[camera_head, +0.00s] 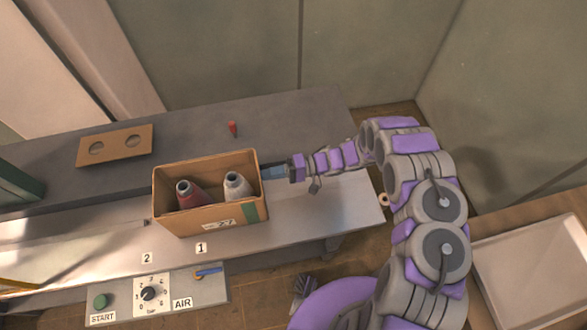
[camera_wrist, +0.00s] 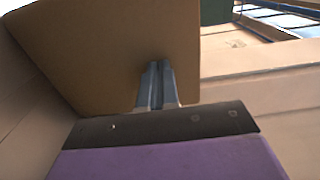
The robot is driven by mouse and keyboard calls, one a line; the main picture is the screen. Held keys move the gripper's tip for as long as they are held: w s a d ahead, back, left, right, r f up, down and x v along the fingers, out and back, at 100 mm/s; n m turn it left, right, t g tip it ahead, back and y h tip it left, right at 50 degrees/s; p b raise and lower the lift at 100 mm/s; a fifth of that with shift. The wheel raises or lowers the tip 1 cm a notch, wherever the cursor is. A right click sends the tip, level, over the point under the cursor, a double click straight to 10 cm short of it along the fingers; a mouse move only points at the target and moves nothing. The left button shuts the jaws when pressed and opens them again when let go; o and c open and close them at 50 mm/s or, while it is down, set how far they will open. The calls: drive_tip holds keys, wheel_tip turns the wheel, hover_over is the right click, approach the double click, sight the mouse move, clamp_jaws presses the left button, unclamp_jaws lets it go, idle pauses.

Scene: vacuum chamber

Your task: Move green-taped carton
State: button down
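The open brown carton (camera_head: 186,220) sits on the front ledge of the bench, with a green tape strip (camera_head: 251,213) on its front right corner and a label marked 27. My gripper (camera_head: 268,173) is at the carton's right side, near the upper rim. In the wrist view the two fingers (camera_wrist: 157,78) are close together, in front of a brown carton panel (camera_wrist: 110,50). Whether the fingertips touch the panel is unclear. No carton wall shows between them.
A brown board with two holes (camera_head: 120,147) and a red small item (camera_head: 232,129) lie on the grey bench. A control panel with a dial (camera_head: 150,293) is at the front. An empty white tray (camera_head: 530,270) is at lower right. The bench right of the carton is mostly clear.

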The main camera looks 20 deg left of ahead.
sight(177, 192)
drive_tip(key=p+x, duration=0.2)
drive_tip(key=x, duration=2.6)
drive_tip(key=shift+r, duration=0.1)
drive_tip(key=b+x, duration=0.4)
drive_tip(key=x, duration=1.3)
drive_tip(key=shift+a, duration=0.25)
drive_tip(key=shift+d, duration=0.1)
drive_tip(key=p+v, duration=0.3)
drive_tip(key=v, duration=1.1)
drive_tip(key=shift+w+f, duration=0.1)
drive_tip(key=shift+f, duration=0.1)
